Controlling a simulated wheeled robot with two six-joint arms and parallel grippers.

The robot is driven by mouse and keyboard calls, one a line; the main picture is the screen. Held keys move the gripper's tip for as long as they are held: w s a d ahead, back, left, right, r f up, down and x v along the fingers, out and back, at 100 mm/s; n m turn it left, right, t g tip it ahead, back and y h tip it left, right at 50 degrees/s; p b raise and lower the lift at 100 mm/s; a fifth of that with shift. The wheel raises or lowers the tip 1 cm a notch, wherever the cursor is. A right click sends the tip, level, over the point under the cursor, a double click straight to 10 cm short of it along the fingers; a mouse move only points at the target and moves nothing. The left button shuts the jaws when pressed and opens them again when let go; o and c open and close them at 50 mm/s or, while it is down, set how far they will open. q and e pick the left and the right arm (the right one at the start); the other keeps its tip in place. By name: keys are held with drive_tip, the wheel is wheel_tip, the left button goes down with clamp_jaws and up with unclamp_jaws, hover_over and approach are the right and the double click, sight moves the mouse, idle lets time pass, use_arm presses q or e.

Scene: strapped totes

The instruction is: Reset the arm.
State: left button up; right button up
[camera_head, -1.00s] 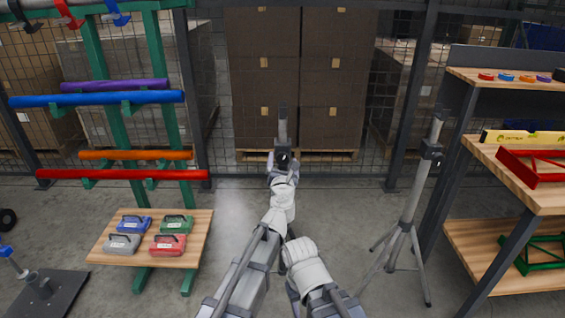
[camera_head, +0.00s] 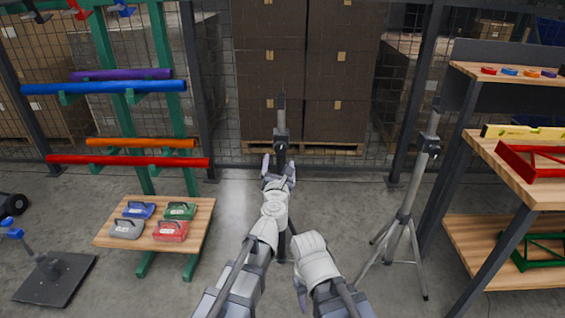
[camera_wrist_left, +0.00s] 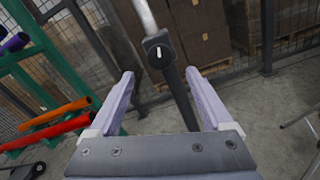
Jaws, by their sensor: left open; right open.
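My left gripper (camera_head: 279,158) is open in the middle of the head view, its two pale fingers spread. A grey stand pole with a black clamp knob (camera_head: 281,135) rises just beyond it. In the left wrist view the open gripper (camera_wrist_left: 160,82) has the pole and its knob (camera_wrist_left: 158,50) between the fingers as seen, with gaps on both sides; depth is hard to judge. The gripper holds nothing. The lower stand is mostly hidden behind my arms.
A tripod stand (camera_head: 408,210) is to the right, beside a wooden shelf unit (camera_head: 530,180). A green rack with coloured tubes (camera_head: 130,160) and a low board (camera_head: 190,235) with several coloured cases stand left. Stacked boxes (camera_head: 335,75) are behind the mesh fence.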

use_arm(q)
drive_tip(key=s+d+f+m+g+h, duration=0.2)
drive_tip(key=s+f+m+g+h, duration=0.25)
drive_tip(key=m, duration=0.65)
drive_tip(key=s+d+f+m+g+h, duration=0.25)
drive_tip(key=s+f+m, duration=0.2)
drive_tip(key=m, duration=0.65)
drive_tip(key=s+a+f+m+g+y, duration=0.4)
drive_tip(key=s+a+f+m+g, duration=0.1)
drive_tip(key=s+a+f, duration=0.3)
drive_tip(key=s+a+f+m+g+y, duration=0.3)
drive_tip(key=s+a+f+m+g, duration=0.2)
drive_tip(key=s+a, duration=0.45)
drive_tip(key=s+d+m+g+y, duration=0.1)
drive_tip(key=s+d+m, duration=0.3)
drive_tip(key=d, duration=0.6)
wheel_tip(320, 180, up, 27)
drive_tip(key=s+d+p, duration=0.1)
drive_tip(key=p, duration=2.6)
drive_tip(key=shift+r, duration=0.2)
